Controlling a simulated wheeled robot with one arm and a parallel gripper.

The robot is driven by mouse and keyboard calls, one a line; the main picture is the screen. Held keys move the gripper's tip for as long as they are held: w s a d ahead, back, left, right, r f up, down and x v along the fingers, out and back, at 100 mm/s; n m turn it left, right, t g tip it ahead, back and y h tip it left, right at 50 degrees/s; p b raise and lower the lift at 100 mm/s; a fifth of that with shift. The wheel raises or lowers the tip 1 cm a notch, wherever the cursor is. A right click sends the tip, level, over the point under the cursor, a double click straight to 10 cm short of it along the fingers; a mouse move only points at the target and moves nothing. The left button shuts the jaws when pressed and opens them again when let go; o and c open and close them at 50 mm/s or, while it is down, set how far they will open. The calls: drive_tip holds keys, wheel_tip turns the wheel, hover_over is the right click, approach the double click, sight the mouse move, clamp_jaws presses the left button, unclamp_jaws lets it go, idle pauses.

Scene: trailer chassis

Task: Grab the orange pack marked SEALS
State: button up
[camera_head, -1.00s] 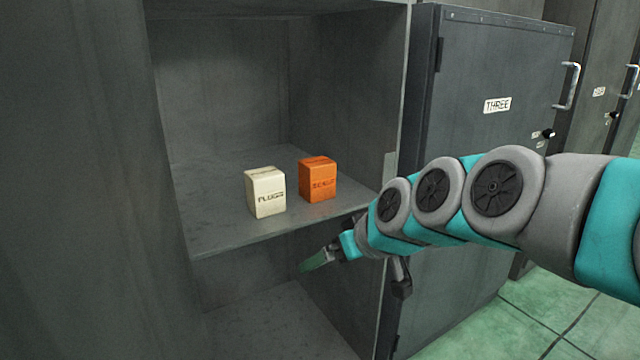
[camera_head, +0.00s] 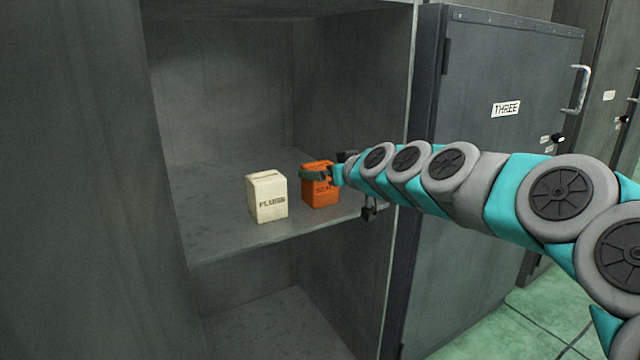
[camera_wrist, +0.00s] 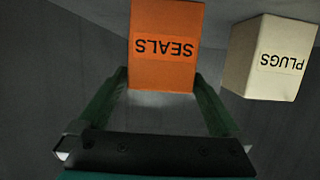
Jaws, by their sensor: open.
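The orange pack marked SEALS (camera_head: 318,194) stands upright on the locker shelf, its upper right partly hidden by my gripper. In the wrist view the orange pack (camera_wrist: 165,48) appears upside down, ahead of and between the green fingers. My gripper (camera_head: 318,175) is at the front of the pack in the head view. In the wrist view my gripper (camera_wrist: 160,95) is open, one finger towards each side of the pack. Whether the fingers touch it I cannot tell.
A cream pack marked PLUGS (camera_head: 267,197) stands just left of the orange one; it also shows in the wrist view (camera_wrist: 268,58). The shelf (camera_head: 225,235) has free room at left and behind. The locker's right wall and closed door THREE (camera_head: 490,150) lie beside my arm.

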drive_tip(key=shift+x, duration=1)
drive_tip(key=c, duration=1.4)
